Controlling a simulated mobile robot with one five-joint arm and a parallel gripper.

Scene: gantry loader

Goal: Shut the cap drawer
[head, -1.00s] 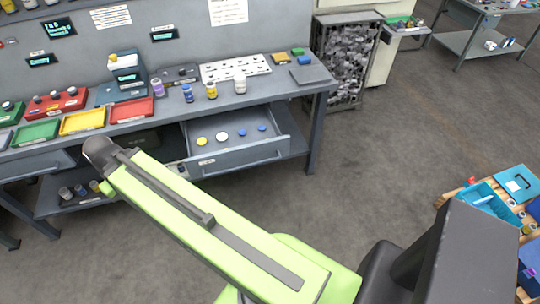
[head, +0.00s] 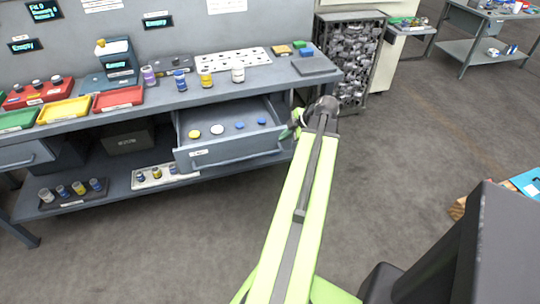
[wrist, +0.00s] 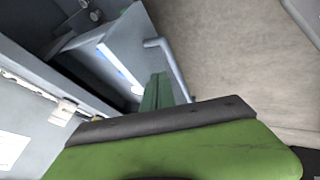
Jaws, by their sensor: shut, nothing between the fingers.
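The cap drawer (head: 235,148) is pulled open under the bench in the head view, with yellow, white and blue caps lying inside. Its front carries a long bar handle, and the handle also shows in the wrist view (wrist: 172,62). My gripper (head: 296,122) is beside the drawer's right front corner in the head view, partly hidden by my own arm. In the wrist view, the green fingers (wrist: 157,92) are shut with nothing between them, close to the handle. I cannot tell whether they touch the handle or drawer.
The bench top (head: 275,76) above the drawer holds trays, bottles and a white perforated rack (head: 232,59). A lower shelf (head: 120,182) carries small jars. A mesh bin (head: 347,62) stands right of the bench. The floor in front is clear.

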